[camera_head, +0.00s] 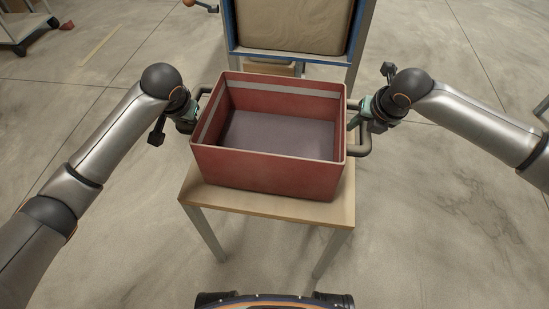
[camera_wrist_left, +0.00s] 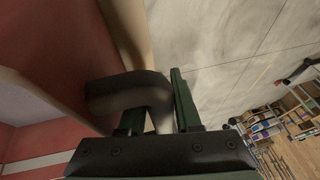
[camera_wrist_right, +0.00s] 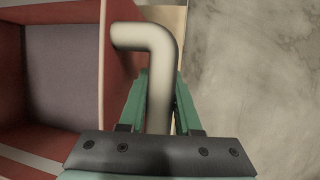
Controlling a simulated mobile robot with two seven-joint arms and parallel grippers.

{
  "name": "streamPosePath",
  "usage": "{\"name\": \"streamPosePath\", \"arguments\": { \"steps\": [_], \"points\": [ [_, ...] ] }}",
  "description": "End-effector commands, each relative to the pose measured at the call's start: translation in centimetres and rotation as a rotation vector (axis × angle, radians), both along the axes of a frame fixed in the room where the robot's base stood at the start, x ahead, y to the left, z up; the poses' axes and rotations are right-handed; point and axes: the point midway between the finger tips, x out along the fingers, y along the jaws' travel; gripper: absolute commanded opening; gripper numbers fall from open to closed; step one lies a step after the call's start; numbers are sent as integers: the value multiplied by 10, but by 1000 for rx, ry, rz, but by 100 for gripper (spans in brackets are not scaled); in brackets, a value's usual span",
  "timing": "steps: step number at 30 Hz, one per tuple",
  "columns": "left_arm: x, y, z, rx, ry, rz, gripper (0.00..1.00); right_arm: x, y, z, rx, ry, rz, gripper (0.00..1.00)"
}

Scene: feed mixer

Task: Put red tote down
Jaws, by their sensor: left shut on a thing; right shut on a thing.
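The red tote (camera_head: 262,168) is an open, empty box with a grey floor and a grey band inside its walls. It looks level and sits on or just above a small wooden table (camera_head: 325,212); the head view does not show clearly whether its base touches. My left gripper (camera_head: 192,112) is shut on the tote's left handle, a grey bar (camera_wrist_left: 130,88). My right gripper (camera_head: 363,117) is shut on the right handle (camera_wrist_right: 158,75). The tote's red wall also shows in the left wrist view (camera_wrist_left: 55,45) and its inside in the right wrist view (camera_wrist_right: 62,75).
A blue-framed bin (camera_head: 290,25) with tan contents stands right behind the table. A wheeled cart (camera_head: 22,28) is at the far left. Concrete floor on both sides of the table is open. Shelves with goods (camera_wrist_left: 285,120) show in the left wrist view.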

Motion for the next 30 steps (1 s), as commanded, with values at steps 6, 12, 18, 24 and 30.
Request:
{"name": "streamPosePath", "arguments": {
  "steps": [6, 12, 18, 24, 30],
  "points": [
    [2, 2, -10, 3, -7, 5, 0, 2, -2, -10, -2, -6, -4, 0],
    [0, 2, -14, 4, 1, 5, 43, 0, -2, -15, -5, 0, -4, 43],
    [0, 1, -14, 2, 0, 2, 62, 0, -1, -14, -2, 1, -2, 62],
    [0, 0, -14, 1, 0, 0, 62, 0, 0, -14, -1, 0, 0, 62],
    [0, 0, -9, 0, 0, 0, 62, 0, 0, -9, 0, 0, 0, 62]
  ]
}}
